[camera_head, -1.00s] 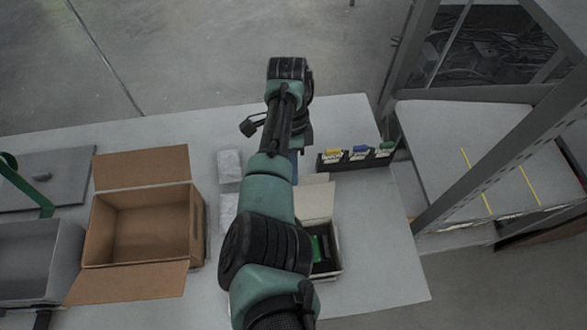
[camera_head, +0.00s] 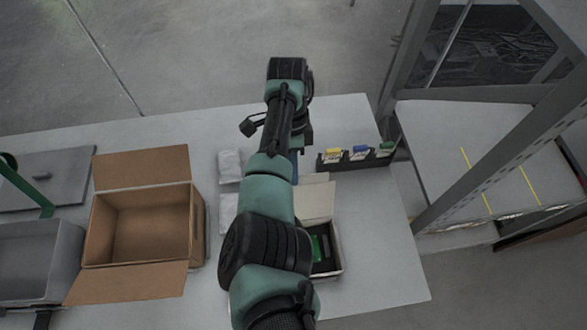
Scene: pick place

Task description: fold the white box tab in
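The small white box (camera_head: 334,262) stands on the table, partly hidden by my arm. Its white lid (camera_head: 316,204) is up at the back, with a narrow tab (camera_head: 314,178) along the lid's far edge. A green and black item (camera_head: 318,247) lies inside the box. My arm reaches over the box's left side toward the far table edge. My gripper is hidden behind the arm, so its fingers cannot be seen.
An open brown cardboard box (camera_head: 145,225) stands to the left, with a grey bin (camera_head: 30,262) beyond it. White packets (camera_head: 229,165) lie between the box and my arm. A black holder (camera_head: 358,161) with coloured items stands at the back right. The table's front right is clear.

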